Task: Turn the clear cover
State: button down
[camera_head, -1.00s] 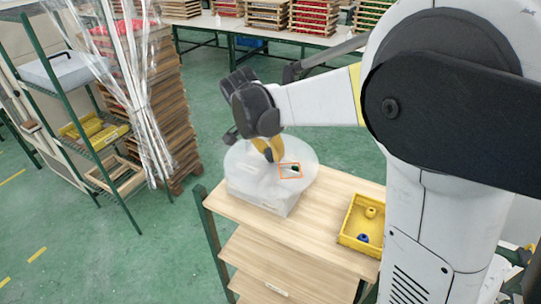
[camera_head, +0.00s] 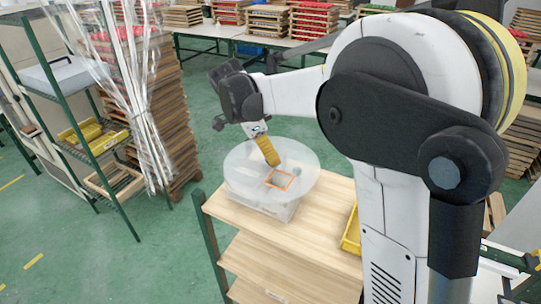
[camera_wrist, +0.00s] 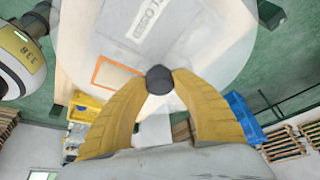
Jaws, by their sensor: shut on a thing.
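The clear cover (camera_head: 240,158) is a round translucent disc on top of a pale box (camera_head: 256,207) on the wooden table. An orange square outline (camera_head: 280,180) is on its near side; it shows left of the knob in the wrist view (camera_wrist: 98,72). A partly cut-off label reading "CLOSED" (camera_wrist: 146,19) is also there. My gripper (camera_head: 272,161) has its yellow fingers down on the cover. In the wrist view my gripper (camera_wrist: 160,88) is shut on the dark round knob (camera_wrist: 160,76). The fingers hide the knob in the head view.
A yellow tray (camera_head: 350,235) stands on the table at right, partly hidden by my arm. A green-framed shelf (camera_head: 85,145) with a plastic curtain and a tall wooden stack (camera_head: 172,110) stand at left. Bare tabletop (camera_head: 325,205) lies right of the box.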

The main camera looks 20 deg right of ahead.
jog(key=shift+d+f, duration=0.1)
jog(key=c, duration=1.4)
grip_release()
jog(key=o, duration=0.4)
jog(key=shift+d, duration=0.15)
jog(key=shift+a+r, duration=0.2)
jog(key=v, duration=1.1)
jog(key=shift+r, duration=0.35)
